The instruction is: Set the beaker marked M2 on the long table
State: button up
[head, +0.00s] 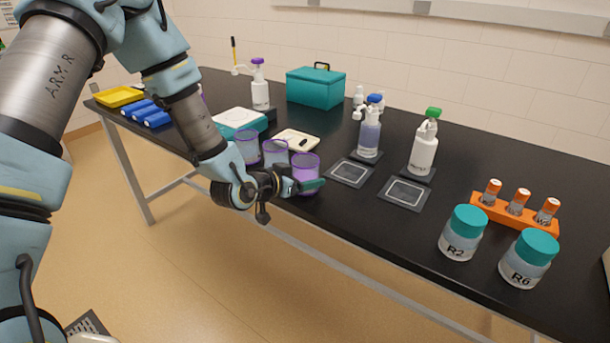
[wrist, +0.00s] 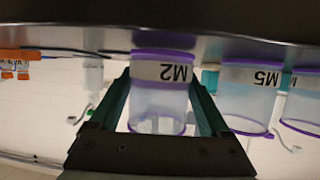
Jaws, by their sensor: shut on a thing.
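The M2 beaker (wrist: 160,95) is clear with purple bands and sits between the two fingers in the wrist view, where its label appears upside down. My gripper (wrist: 162,112) is shut on it from both sides. In the head view the beaker (head: 306,168) is the right one of three purple-rimmed beakers, at the front of the long black table (head: 330,225). My gripper (head: 298,187) reaches it from the front left. The beaker looks upright; I cannot tell whether its base touches the tabletop.
The M5 beaker (wrist: 248,95) stands close beside M2, with another beaker (head: 247,146) further left. Two dark square mats (head: 405,194) lie to the right, before pump bottles (head: 424,150). Jars R2 (head: 462,234) and R6 (head: 528,258) stand at the right. Bare tabletop lies between mats and jars.

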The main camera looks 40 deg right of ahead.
jog(key=shift+f, duration=0.15)
jog(key=o, duration=1.3)
jog(key=shift+r, duration=0.3)
jog(key=b+v, duration=0.3)
jog(key=v, duration=0.9)
jog(key=shift+f, duration=0.15)
jog(key=shift+a, duration=0.1)
